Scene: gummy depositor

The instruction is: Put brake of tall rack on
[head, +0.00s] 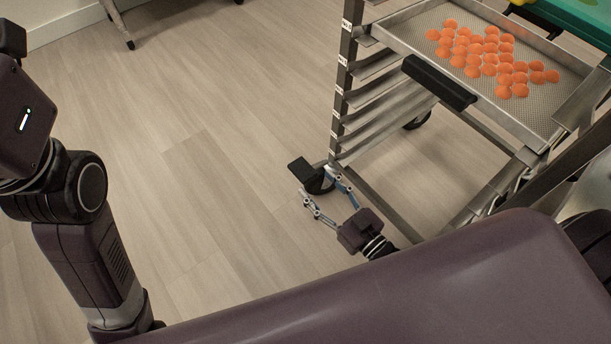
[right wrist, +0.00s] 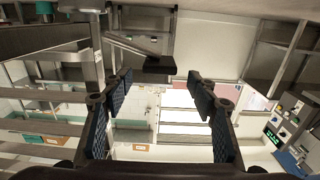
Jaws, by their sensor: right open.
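The tall rack (head: 343,85) stands at the right of the head view, a metal frame with shelf rails and wheels. At its near lower corner is a caster (head: 322,183) with a flat black brake pedal (head: 302,169). My right gripper (head: 318,184) is low by this caster, its two fingers open and pointing at the pedal and wheel. In the right wrist view the dark pedal (right wrist: 159,65) shows beyond the gap between the open fingers (right wrist: 160,88). I cannot tell whether a finger touches it. My left arm is at the left; its gripper is not seen.
A metal tray (head: 417,40) of orange gummies sits on the rack, with a black bar (head: 440,82) at its near side. Another rack caster (head: 417,121) is farther back. The wooden floor (head: 200,120) left of the rack is clear.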

